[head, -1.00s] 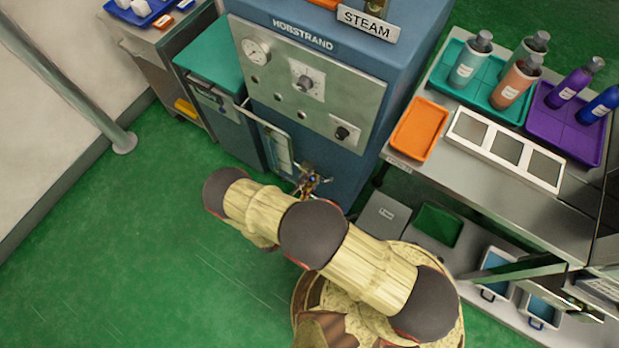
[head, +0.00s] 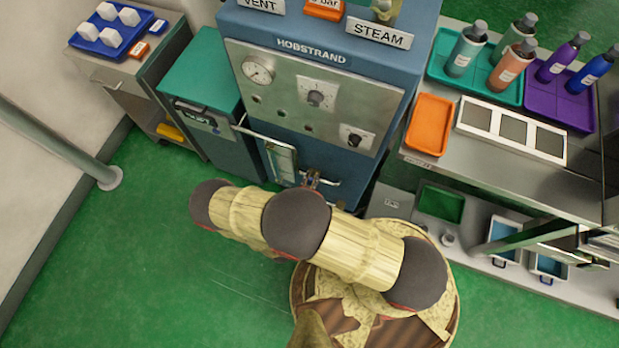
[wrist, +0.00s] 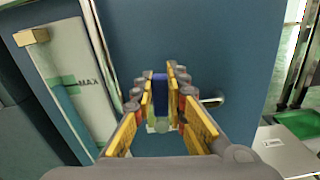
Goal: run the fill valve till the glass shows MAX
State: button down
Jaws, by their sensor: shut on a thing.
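The blue fill valve handle (wrist: 160,88) stands between the yellow fingers of my gripper (wrist: 160,105) in the wrist view, and the fingers are shut on it. In the head view my gripper (head: 313,178) is at the lower front of the steam machine, partly hidden by my arm. The sight glass (wrist: 72,60) is left of the fingers in the wrist view, with a MAX label and a teal mark beside it. The glass (head: 282,160) also shows on the machine front in the head view. I cannot clearly tell the water level in it.
The blue Hobstrand machine (head: 310,48) has a gauge (head: 258,70) and knobs above the glass. A teal-topped cabinet (head: 203,70) stands at its left. A steel bench (head: 480,175) with trays and bottles is at right. Green floor (head: 130,260) is clear at left.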

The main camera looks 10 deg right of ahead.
jog(key=shift+w+a+n, duration=0.2)
jog(key=shift+a+n, duration=0.1)
jog(key=shift+n, duration=0.3)
jog(key=c, duration=1.8)
grip_release()
jog(key=shift+o, duration=0.2)
jog(key=v, duration=1.2)
jog(key=shift+f, duration=0.1)
